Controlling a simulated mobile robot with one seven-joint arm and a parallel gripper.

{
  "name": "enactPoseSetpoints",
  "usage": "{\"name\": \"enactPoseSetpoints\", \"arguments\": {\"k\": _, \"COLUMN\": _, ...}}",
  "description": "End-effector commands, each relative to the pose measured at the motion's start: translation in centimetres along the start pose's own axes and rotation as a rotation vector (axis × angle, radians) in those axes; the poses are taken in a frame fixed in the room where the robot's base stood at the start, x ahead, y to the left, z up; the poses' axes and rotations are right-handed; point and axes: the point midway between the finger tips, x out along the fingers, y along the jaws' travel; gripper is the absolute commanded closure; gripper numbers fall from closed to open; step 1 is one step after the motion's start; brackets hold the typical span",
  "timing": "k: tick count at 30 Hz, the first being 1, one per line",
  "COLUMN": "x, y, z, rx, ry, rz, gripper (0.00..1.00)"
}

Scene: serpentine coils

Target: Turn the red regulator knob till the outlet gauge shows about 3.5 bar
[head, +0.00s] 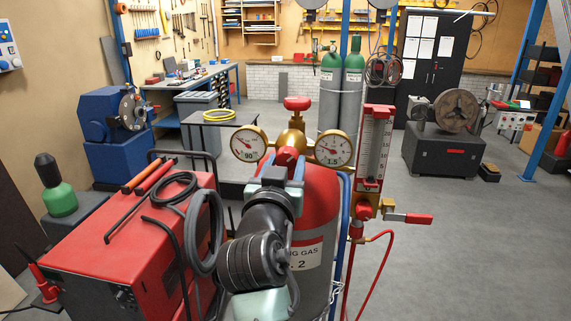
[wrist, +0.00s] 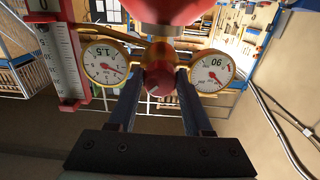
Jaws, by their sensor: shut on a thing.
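The red regulator knob (head: 287,155) faces me at the front of the brass regulator (head: 297,138), between two round gauges. In the wrist view the knob (wrist: 160,79) sits between the two dark fingers of my gripper (wrist: 156,84), which is shut on its sides. In the head view my gripper (head: 284,170) partly covers the knob. The right gauge (head: 334,149) is marked 1.5; it is on the left in the wrist view (wrist: 105,63). The other gauge (head: 248,144) is marked 90 and also shows in the wrist view (wrist: 212,72).
A red handwheel (head: 297,103) tops the regulator. The red and grey gas cylinder (head: 318,205) stands behind my arm. A flowmeter (head: 374,150) with a red lever (head: 408,218) and hose is close on the right. A red welding machine (head: 130,245) with cables stands at left.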

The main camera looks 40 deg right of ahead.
Motion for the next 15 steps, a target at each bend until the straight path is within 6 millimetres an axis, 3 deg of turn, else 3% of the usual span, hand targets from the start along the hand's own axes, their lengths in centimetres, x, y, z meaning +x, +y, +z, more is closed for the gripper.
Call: {"name": "enactPoseSetpoints", "arguments": {"k": 15, "x": -0.02, "y": -0.12, "z": 0.36, "rx": 0.129, "ry": 0.003, "rz": -0.001, "gripper": 1.0}}
